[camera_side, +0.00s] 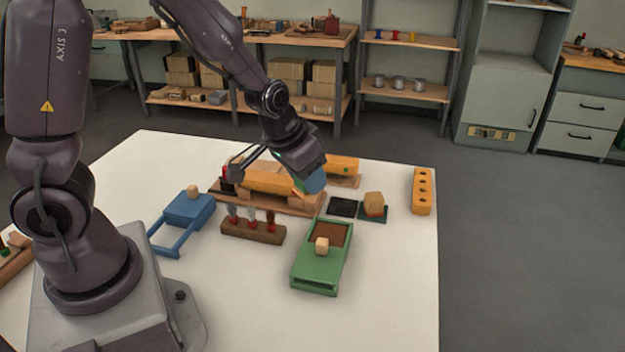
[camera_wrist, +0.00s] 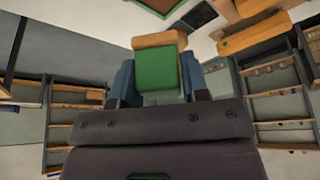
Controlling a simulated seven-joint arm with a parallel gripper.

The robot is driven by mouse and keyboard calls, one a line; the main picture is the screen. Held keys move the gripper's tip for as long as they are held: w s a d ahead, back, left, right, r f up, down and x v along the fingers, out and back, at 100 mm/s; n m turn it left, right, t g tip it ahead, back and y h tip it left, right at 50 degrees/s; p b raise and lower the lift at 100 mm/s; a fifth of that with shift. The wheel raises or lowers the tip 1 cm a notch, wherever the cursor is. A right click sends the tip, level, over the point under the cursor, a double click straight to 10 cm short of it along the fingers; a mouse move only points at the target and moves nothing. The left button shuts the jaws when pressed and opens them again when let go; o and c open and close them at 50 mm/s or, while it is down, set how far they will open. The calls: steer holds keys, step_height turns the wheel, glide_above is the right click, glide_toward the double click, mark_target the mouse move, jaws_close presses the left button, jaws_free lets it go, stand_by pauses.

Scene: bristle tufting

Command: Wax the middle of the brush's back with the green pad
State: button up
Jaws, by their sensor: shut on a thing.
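My gripper (camera_side: 312,182) is shut on the green pad; its blue fingers (camera_wrist: 124,82) stand on both sides of the pad in the wrist view. The green pad (camera_wrist: 157,70) has a pale wooden block against its far edge. In the side view the pad is mostly hidden by the fingers. A long orange-yellow body (camera_side: 265,180), which looks like the brush, lies on a wooden board beneath and left of my gripper. My gripper hangs over its right end. I cannot tell whether the pad touches it.
A green box (camera_side: 316,270) with a brown recess stands in front. A tool rack (camera_side: 252,231), a blue box (camera_side: 190,208) and a holed orange bar (camera_side: 422,190) stand around. The table's front right is clear.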

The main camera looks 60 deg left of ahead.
steer(key=s+a+f+n+g+y, duration=0.2)
steer(key=a+n, duration=0.5)
steer(key=a, duration=1.7)
steer(key=n, duration=0.1)
glide_above(259, 172)
steer(key=s, duration=0.2)
steer(key=shift+t+y, duration=0.4)
steer(key=shift+w+d+f, duration=0.1)
steer(key=shift+f, duration=1.75)
steer(key=shift+w+d+f, duration=0.1)
steer(key=shift+f, duration=1.75)
steer(key=shift+w+d+f, duration=0.25)
steer(key=shift+w+f, duration=0.05)
steer(key=shift+f, duration=0.4)
steer(key=shift+w+d, duration=3.45)
steer(key=shift+s+a+r, duration=0.1)
steer(key=shift+s+a, duration=3.7)
steer(key=shift+w+r, duration=0.1)
steer(key=shift+r, duration=0.7)
step_height(259, 172, up, 6)
